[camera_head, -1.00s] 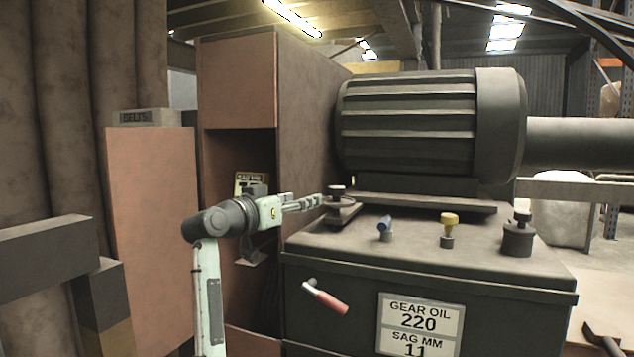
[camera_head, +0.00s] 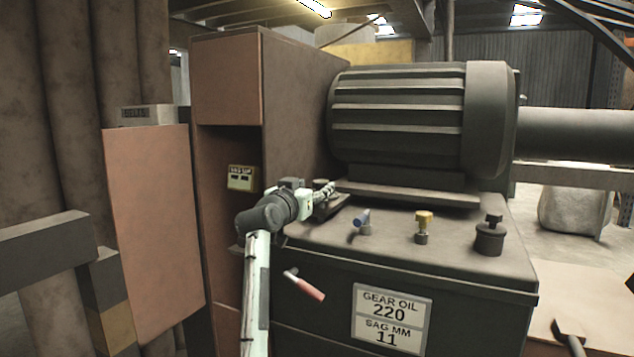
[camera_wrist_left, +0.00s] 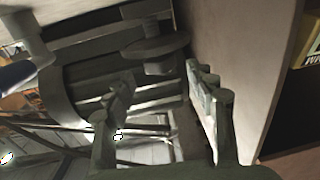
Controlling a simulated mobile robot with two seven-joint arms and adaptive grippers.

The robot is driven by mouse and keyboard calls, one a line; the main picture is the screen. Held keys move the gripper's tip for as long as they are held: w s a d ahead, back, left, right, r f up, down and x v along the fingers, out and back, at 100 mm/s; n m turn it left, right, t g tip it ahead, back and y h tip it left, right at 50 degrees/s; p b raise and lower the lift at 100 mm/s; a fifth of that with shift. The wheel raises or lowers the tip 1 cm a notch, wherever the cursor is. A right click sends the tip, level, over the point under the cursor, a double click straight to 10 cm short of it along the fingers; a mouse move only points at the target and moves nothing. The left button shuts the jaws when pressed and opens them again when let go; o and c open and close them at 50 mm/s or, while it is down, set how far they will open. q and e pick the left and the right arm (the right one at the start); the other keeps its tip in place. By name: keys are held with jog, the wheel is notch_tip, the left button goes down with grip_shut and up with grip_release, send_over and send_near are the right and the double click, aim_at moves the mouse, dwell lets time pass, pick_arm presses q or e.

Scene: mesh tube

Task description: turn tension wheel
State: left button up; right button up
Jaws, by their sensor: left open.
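In the head view my left gripper (camera_head: 326,191) reaches over the left rear corner of the gearbox top, by the dark bracket (camera_head: 330,208) at the motor's foot. It covers most of the small dark knob there, likely the tension wheel. In the left wrist view a dark round wheel (camera_wrist_left: 155,48) with a short stem shows ahead of the open fingers of my left gripper (camera_wrist_left: 165,92). The fingers lie apart to either side, and nothing is clearly held. Whether either finger touches the wheel cannot be told. My right gripper is not in view.
The ribbed motor (camera_head: 400,120) stands just behind. A blue-handled valve (camera_head: 361,219), a yellow knob (camera_head: 423,222) and a black cap (camera_head: 490,235) stand along the gearbox top to the right. A red-handled lever (camera_head: 305,286) sticks out in front. A tall brown cabinet (camera_head: 226,80) stands left.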

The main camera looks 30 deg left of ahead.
aim_at(318, 185)
pick_arm(q)
jog(key=w, duration=0.5)
jog(key=shift+w+a, duration=0.2)
jog(key=shift+a, duration=0.15)
jog(key=c, duration=1.2)
